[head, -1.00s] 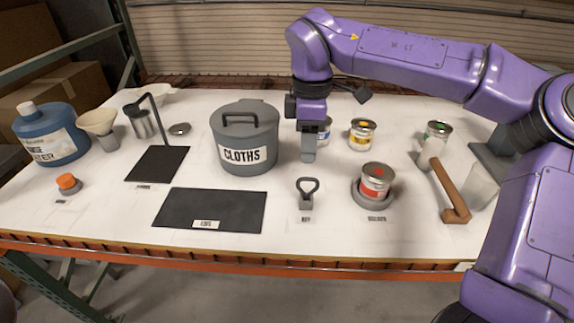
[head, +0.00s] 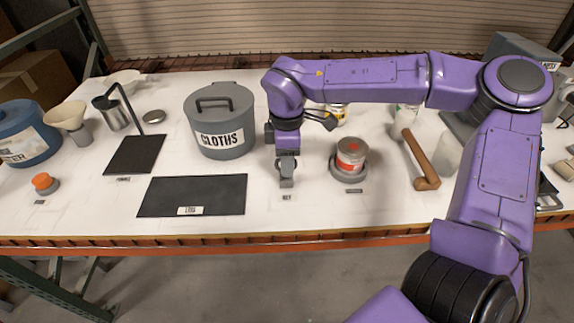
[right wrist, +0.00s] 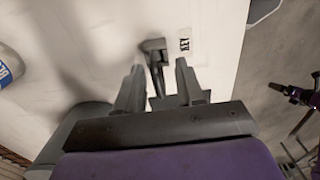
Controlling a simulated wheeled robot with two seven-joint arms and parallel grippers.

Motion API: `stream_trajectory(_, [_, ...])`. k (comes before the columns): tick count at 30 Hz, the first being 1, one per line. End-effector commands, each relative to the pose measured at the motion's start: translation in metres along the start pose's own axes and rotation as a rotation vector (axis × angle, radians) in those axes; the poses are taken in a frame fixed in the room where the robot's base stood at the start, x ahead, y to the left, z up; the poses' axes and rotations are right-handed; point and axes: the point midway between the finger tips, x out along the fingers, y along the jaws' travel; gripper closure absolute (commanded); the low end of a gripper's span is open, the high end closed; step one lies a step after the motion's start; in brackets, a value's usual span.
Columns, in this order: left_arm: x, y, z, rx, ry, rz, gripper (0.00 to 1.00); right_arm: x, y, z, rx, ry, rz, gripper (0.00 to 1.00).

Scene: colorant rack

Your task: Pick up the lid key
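My right gripper (head: 286,178) is low over the front middle of the table, at the spot by the KEY label (head: 287,197). In the right wrist view its two fingers stand apart, one on each side of the dark lid key (right wrist: 157,78). The key's grey block (right wrist: 152,44) shows just beyond the fingertips, beside the printed label. In the head view the gripper hides most or all of the key. I cannot tell whether either finger touches it. My left gripper is in neither current view.
A red-labelled can (head: 351,156) stands in a grey ring just right of the gripper. A grey CLOTHS bin (head: 220,135) is behind left, and a dark LIDS mat (head: 165,196) lies to the left. A wooden-handled mallet (head: 420,158) lies farther right.

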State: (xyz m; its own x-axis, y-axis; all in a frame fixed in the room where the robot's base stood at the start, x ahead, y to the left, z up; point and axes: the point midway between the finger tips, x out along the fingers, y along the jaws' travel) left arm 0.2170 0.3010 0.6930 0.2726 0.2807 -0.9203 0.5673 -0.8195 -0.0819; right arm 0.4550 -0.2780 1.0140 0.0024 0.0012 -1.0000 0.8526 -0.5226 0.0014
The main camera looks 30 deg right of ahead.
Motion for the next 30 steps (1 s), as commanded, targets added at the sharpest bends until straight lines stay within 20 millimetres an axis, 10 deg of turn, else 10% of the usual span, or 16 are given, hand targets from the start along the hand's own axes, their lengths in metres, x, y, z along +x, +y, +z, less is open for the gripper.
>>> stream_trajectory(4, [0.0,0.0,0.0,0.0,0.0,0.0,0.0,0.0,0.0,0.0,0.0,0.0,0.0,1.0])
stream_trajectory(17, [0.002,0.0,0.001,0.0,0.0,0.0,0.0,-0.006,0.001,0.0,0.001,0.0,0.002,1.0])
stream_trajectory(22, [0.006,0.001,0.003,0.0,0.0,0.0,0.0,-0.032,0.001,0.0,0.001,0.002,0.005,1.0])
stream_trajectory(30, [0.032,0.003,0.013,0.0,0.0,0.0,0.0,-0.092,-0.055,0.031,-0.001,0.006,0.008,1.0])
